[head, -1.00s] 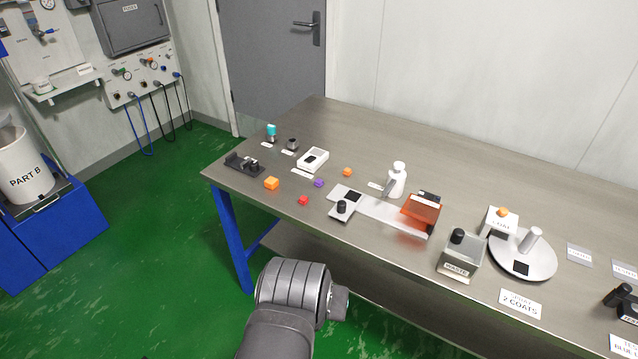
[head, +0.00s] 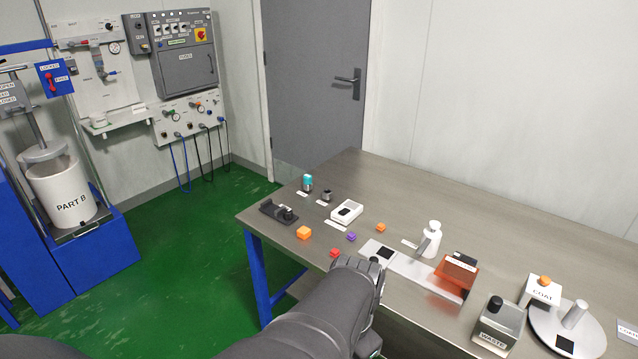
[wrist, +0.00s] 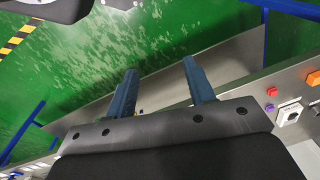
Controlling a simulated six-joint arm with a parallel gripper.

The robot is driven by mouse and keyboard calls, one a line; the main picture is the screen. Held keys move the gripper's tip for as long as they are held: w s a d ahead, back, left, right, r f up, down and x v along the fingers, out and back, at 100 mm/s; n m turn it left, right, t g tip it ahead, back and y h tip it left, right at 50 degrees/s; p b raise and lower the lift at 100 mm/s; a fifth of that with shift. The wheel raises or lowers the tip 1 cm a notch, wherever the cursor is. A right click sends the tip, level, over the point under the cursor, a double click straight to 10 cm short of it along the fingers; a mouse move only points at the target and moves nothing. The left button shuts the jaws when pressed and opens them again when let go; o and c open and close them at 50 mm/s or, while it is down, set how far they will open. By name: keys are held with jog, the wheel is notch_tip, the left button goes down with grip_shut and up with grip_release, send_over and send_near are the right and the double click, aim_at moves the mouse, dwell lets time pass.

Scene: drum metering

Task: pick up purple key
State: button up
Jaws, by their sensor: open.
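The purple key (head: 351,236) is a small purple block on the steel bench, between a red block (head: 335,252) and an orange block (head: 380,227). It also shows in the wrist view (wrist: 269,107) at the right, beyond the right finger. My gripper (wrist: 160,66) is open, its two blue-grey fingers apart with nothing held between them. It points over the shelf and green floor, to one side of the key. In the head view my arm reaches up to the bench's front edge and its fingertips are hidden.
The back of the bench (head: 480,215) is clear.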

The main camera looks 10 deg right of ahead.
jog(key=w+d+r+h, duration=0.1)
jog(key=w+d+r, duration=0.15)
jog(key=w, duration=0.85)
jog(key=w+d+r+h, duration=0.1)
jog(key=w+d, duration=0.3)
jog(key=w, duration=0.7)
jog(key=n+t+h, duration=0.1)
jog(key=t+h, duration=0.1)
send_near(351, 234)
jog(key=shift+w+d+f, duration=0.15)
jog(key=shift+d+f, duration=0.2)
jog(key=shift+f, duration=0.15)
jog(key=shift+w+d+f, duration=0.2)
jog(key=shift+d+f, duration=0.1)
jog(key=shift+f, duration=0.2)
jog(key=shift+x, duration=2.85)
jog(key=shift+s+a, duration=0.1)
jog(key=shift+a, duration=0.05)
jog(key=c, duration=1.1)
